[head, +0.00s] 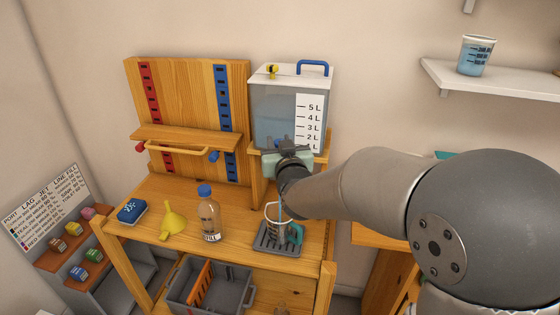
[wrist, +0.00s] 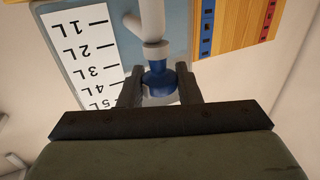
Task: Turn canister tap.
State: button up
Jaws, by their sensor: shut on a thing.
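The canister (head: 290,100) is a clear box of bluish water with a white lid, a blue handle and a litre scale, on a wooden stand. Its tap is mostly hidden behind my gripper (head: 285,148) in the head view. In the wrist view, which is upside down, the tap has a white pipe (wrist: 152,20) and a blue knob (wrist: 158,80). My gripper (wrist: 158,90) is shut on the blue knob, one dark finger on each side. A measuring jug (head: 272,212) with a teal handle stands below on a grey drip tray (head: 270,246). A thin bluish streak shows at the jug; I cannot tell whether it is flowing water.
A wooden board (head: 185,105) with red and blue strips rises behind. A grey crate (head: 208,288) sits below. A shelf (head: 500,80) holds a beaker (head: 476,56).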

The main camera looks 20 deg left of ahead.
jog(key=m+h, duration=0.1)
jog(key=m+t+h, duration=0.1)
jog(key=h, duration=0.1)
jog(key=shift+s+a+h, duration=0.1)
jog(key=shift+a+h, duration=0.05)
jog(key=shift+h, duration=0.15)
jog(key=shift+r+m+t+h+p, duration=0.1)
jog(key=shift+m+t+h+p, duration=0.6)
jog(key=shift+m+h, duration=0.8)
jog(key=shift+h, duration=0.3)
jog(key=o, duration=0.9)
jog(key=s+d+b, duration=0.1)
jog(key=s+b, duration=0.1)
jog(key=s, duration=1.5)
jog(key=shift+d, duration=0.4)
